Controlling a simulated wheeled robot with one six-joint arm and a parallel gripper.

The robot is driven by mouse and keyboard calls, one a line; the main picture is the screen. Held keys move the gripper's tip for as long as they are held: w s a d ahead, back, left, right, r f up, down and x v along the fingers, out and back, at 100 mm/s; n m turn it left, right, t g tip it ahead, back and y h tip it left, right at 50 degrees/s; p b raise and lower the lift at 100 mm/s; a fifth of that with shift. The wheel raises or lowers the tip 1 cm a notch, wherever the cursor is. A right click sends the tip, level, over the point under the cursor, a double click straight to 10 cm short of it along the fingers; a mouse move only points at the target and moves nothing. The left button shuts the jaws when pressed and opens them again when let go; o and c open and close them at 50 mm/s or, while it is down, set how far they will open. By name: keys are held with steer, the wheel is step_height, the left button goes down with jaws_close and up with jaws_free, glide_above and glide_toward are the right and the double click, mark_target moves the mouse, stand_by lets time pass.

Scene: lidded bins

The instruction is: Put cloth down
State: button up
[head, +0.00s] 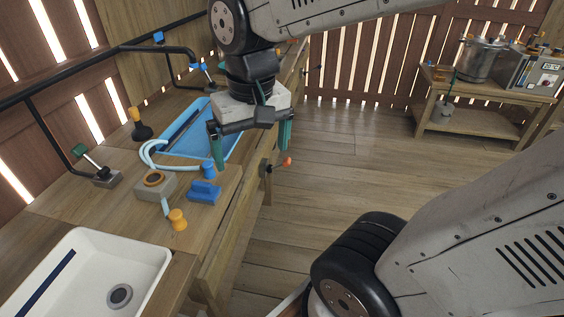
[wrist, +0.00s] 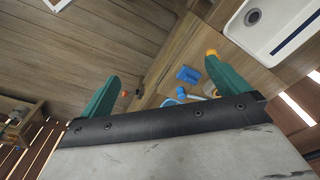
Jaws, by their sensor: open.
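My gripper (head: 251,156) is open, its two teal fingers spread wide and pointing down at the front edge of the wooden counter (head: 115,190). Nothing shows between the fingers; the wrist view also shows them apart and empty (wrist: 161,76). I cannot make out a clear cloth in either view. A small blue object (head: 204,192) lies on the counter left of and below the gripper in the head view; it also shows in the wrist view (wrist: 188,74). It looks blocky, and I cannot tell its material.
A blue basin (head: 228,150) is behind the gripper, partly hidden. A white sink (head: 150,252) with a dark strip is nearer. A grey block with a ring (head: 155,186), a pale hose and an orange knob (head: 177,219) stand between. The floor to the right is clear.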

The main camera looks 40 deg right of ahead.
steer(key=s+n, duration=0.2)
steer(key=s, duration=0.5)
steer(key=shift+s+d+n, duration=0.15)
steer(key=shift+d+n, duration=0.05)
steer(key=shift+n, duration=0.1)
stand_by(0.8)
